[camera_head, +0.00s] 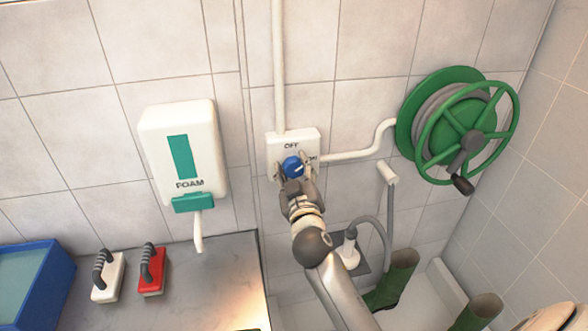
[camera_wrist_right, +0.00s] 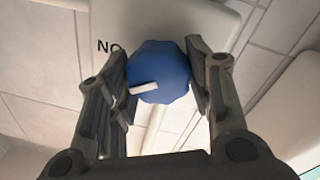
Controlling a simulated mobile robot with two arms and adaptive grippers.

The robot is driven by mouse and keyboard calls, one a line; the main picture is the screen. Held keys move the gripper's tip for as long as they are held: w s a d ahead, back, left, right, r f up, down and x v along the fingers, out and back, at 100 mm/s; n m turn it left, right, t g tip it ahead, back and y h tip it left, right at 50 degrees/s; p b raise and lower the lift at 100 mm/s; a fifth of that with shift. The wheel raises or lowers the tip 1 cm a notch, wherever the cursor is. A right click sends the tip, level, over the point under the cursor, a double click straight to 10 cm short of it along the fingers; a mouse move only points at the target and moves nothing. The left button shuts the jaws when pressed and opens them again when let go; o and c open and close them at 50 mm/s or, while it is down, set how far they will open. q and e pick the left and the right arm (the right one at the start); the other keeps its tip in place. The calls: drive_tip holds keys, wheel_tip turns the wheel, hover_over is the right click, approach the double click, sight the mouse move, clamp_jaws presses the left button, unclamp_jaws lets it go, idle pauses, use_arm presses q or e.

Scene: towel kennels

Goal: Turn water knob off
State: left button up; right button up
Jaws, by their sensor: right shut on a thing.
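The blue water knob (camera_head: 292,166) sits on a white wall box (camera_head: 281,141) marked OFF above it, with another mark at its right, partly hidden. In the right wrist view the knob (camera_wrist_right: 159,72) fills the space between the fingers. A white pointer mark on it aims toward the lower left there, near the lettering on the box (camera_wrist_right: 205,18). My right gripper (camera_head: 294,171) is shut on the knob, one finger on each side; it also shows in the right wrist view (camera_wrist_right: 160,80). My left gripper is not in view.
A foam dispenser (camera_head: 184,145) hangs left of the box. A green hose reel (camera_head: 458,125) is at the right, joined by a white pipe (camera_head: 360,152). A counter (camera_head: 205,285) holds a white brush (camera_head: 108,280), a red brush (camera_head: 152,272) and a blue bin (camera_head: 40,290). Green boots (camera_head: 395,280) stand below.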

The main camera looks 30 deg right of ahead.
drive_tip(key=n+p, duration=0.1)
drive_tip(key=n, duration=0.5)
drive_tip(key=shift+y, duration=0.3)
drive_tip(key=n+p, duration=0.1)
drive_tip(key=n, duration=0.5)
drive_tip(key=shift+f+t, duration=0.15)
drive_tip(key=shift+t, duration=0.25)
drive_tip(key=shift+y, duration=0.4)
drive_tip(key=o, duration=1)
drive_tip(key=v, duration=1.2)
